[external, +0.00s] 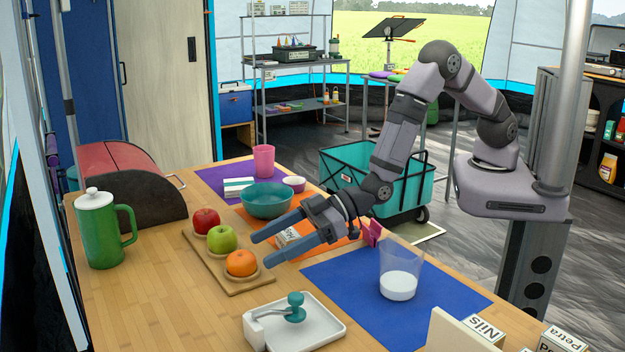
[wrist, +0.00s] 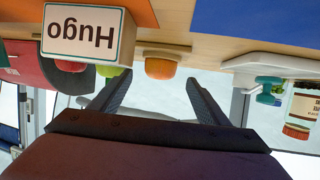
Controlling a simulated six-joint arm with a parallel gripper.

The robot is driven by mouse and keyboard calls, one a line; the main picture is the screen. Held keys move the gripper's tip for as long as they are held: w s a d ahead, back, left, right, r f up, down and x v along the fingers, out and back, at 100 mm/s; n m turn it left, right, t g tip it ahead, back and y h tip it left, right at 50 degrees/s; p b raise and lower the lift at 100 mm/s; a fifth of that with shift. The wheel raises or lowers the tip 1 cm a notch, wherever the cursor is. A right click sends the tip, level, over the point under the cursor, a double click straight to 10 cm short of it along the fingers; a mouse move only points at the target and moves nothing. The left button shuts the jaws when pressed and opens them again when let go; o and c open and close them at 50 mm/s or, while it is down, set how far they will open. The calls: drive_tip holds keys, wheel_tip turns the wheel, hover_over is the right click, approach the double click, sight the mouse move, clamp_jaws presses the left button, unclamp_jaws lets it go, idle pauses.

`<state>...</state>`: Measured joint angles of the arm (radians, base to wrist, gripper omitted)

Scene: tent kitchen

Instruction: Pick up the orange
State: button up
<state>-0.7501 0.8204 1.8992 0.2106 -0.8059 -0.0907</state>
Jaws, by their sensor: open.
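The orange (external: 242,262) rests in the nearest hollow of a wooden board (external: 244,288) on the table. In the wrist view, which is upside down, the orange (wrist: 160,69) shows beyond and between my fingertips. My gripper (external: 260,249) is open and empty. In the external view its blue fingers point left, with the tips close to the orange's upper right. In the wrist view my gripper (wrist: 157,82) has its two fingers wide apart. I cannot tell the exact gap to the orange.
A green apple (external: 221,238) and red apple (external: 206,220) share the board. A teal bowl (external: 267,199) stands behind my gripper. A white tray (external: 312,325) lies in front, a glass (external: 400,270) to the right. A Hugo card box (wrist: 84,34) shows near the wrist camera.

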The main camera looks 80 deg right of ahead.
sight(250, 256)
drive_tip(key=shift+x, duration=2.6)
drive_tip(key=shift+f, duration=0.1)
drive_tip(key=shift+c, duration=0.5)
drive_tip(key=c, duration=1.1)
